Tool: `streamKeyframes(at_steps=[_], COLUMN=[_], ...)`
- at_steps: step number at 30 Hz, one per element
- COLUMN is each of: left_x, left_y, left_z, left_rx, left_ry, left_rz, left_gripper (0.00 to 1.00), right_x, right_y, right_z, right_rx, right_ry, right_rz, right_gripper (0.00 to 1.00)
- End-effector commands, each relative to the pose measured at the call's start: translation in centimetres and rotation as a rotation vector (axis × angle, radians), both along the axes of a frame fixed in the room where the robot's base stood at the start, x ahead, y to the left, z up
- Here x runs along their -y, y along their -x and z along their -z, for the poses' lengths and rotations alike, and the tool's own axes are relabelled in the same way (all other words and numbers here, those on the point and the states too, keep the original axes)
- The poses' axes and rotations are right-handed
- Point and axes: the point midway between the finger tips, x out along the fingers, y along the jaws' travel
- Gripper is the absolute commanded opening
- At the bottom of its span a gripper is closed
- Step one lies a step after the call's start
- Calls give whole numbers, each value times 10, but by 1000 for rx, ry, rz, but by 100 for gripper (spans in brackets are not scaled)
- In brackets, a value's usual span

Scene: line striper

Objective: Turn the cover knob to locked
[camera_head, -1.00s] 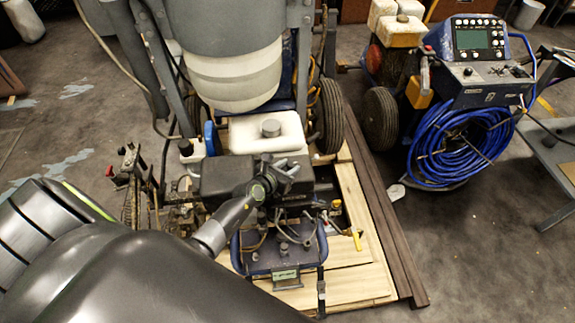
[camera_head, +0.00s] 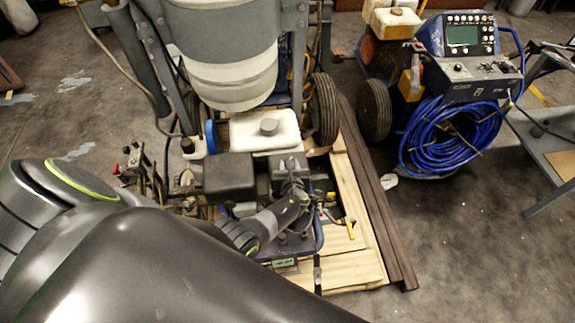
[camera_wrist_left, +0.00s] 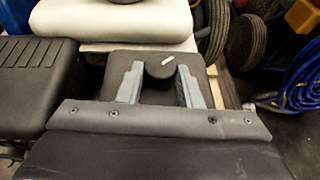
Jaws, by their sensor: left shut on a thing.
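The cover knob (camera_wrist_left: 160,66) is a round black knob with a short white mark, slanting near its upper right edge. It sits on a dark grey cover (camera_wrist_left: 205,62) on the machine. In the left wrist view my left gripper (camera_wrist_left: 160,82) has a grey finger on each side of the knob and is shut on it. In the head view my left gripper (camera_head: 293,182) is at the small dark cover right of a larger black box; the knob is hard to make out there. My right gripper is not in view.
A white tank (camera_head: 264,133) with a grey cap stands just behind the cover. The larger black box (camera_head: 229,177) is left of it. A yellow-handled valve (camera_head: 348,228) is at right. A coiled blue hose (camera_head: 445,142) hangs on another machine. Open floor lies at right.

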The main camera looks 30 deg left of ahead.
Motion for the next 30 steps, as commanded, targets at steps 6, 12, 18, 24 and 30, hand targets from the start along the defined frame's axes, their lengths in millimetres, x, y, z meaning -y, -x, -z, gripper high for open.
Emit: streamKeyframes(at_steps=[6, 12, 18, 24, 30], left_x=[5, 7, 9, 9, 9], left_y=[-7, -10, -14, -17, -18], left_z=[4, 6, 6, 5, 3], left_rx=[6, 6, 5, 5, 5], left_ry=[2, 0, 0, -1, -1], left_rz=[-206, -397, -574, -714, -808], left_gripper=[9, 9, 9, 9, 9], right_x=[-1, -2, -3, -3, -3], right_y=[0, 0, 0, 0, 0], right_z=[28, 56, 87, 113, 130], right_rx=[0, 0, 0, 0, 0], right_ry=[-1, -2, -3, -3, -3], right_rz=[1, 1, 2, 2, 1], right_gripper=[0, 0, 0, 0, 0])
